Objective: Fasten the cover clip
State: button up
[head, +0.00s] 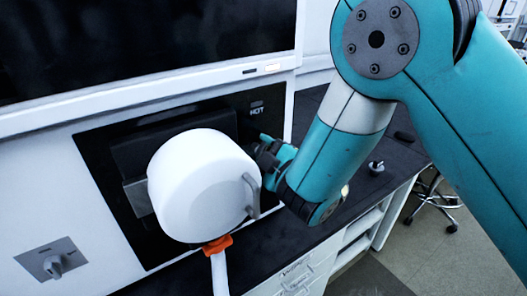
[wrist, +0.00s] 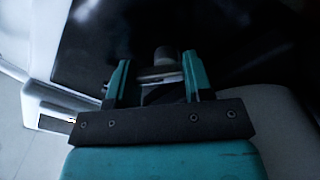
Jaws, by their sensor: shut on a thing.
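A white rounded cover (head: 200,185) sits in front of a black panel in the head view, with a grey curved bar (head: 252,196) on its right side. My gripper (head: 266,148) reaches in behind the cover's upper right edge, and the cover partly hides it. In the wrist view, the two teal fingers of my gripper (wrist: 157,62) stand apart with a small grey metal part (wrist: 163,60) held between them. The picture is dark there, and I cannot tell for sure whether this part is the cover clip.
The black panel (head: 105,175) bears the label HOT. An orange collar (head: 217,245) and white tube (head: 219,273) hang below the cover. A knob plate (head: 52,262) is at lower left. A small black knob (head: 376,167) stands on the dark bench (head: 300,237).

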jog(key=shift+s+a+n, duration=0.1)
jog(key=shift+n, duration=1.7)
jog(key=shift+s+a+n, duration=0.1)
jog(key=shift+n, duration=1.7)
jog(key=o, duration=0.9)
jog(key=shift+d, duration=0.1)
